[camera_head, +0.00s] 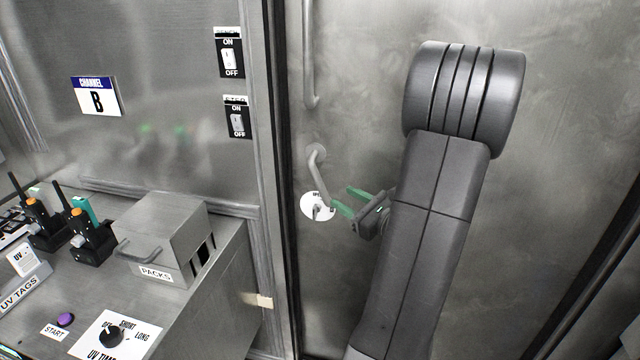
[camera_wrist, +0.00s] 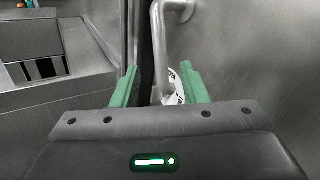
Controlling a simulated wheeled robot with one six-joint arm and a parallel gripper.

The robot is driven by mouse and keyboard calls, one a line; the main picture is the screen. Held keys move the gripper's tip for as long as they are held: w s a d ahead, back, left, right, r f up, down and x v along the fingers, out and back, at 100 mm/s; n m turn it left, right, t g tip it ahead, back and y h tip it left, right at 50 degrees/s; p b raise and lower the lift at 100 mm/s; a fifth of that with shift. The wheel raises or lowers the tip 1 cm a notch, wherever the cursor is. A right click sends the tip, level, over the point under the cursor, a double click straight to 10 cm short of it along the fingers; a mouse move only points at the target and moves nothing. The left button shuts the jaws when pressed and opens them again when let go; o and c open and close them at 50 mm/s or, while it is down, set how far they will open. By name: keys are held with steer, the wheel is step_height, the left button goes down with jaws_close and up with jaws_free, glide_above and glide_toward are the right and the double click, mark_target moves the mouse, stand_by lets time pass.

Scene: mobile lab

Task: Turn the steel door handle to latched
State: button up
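The steel door handle (camera_head: 313,172) is a bent lever on the steel door, its round mount at the top and its lever hanging down, slightly tilted. A round white plate (camera_head: 309,208) with small lettering lies behind its lower end; I cannot read the lettering fully. My gripper (camera_head: 341,195) is open, its green fingers just right of the lever's lower end in the head view. In the wrist view the handle (camera_wrist: 160,45) runs down between the two open fingers (camera_wrist: 158,70), with gaps on both sides. Whether it is at fingertip depth I cannot tell. The plate is partly hidden there.
A fixed vertical bar (camera_head: 308,60) is on the door above the handle. Left of the door frame (camera_head: 280,200) are ON/OFF switches (camera_head: 231,58) on the wall. A bench (camera_head: 215,300) carries a PACKS box (camera_head: 160,222), radios and a dial. The door surface around my arm is clear.

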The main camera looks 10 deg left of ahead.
mark_target(323, 185)
steer(key=x, duration=1)
steer(key=shift+p, duration=0.35)
steer(key=shift+d, duration=0.1)
jaws_close()
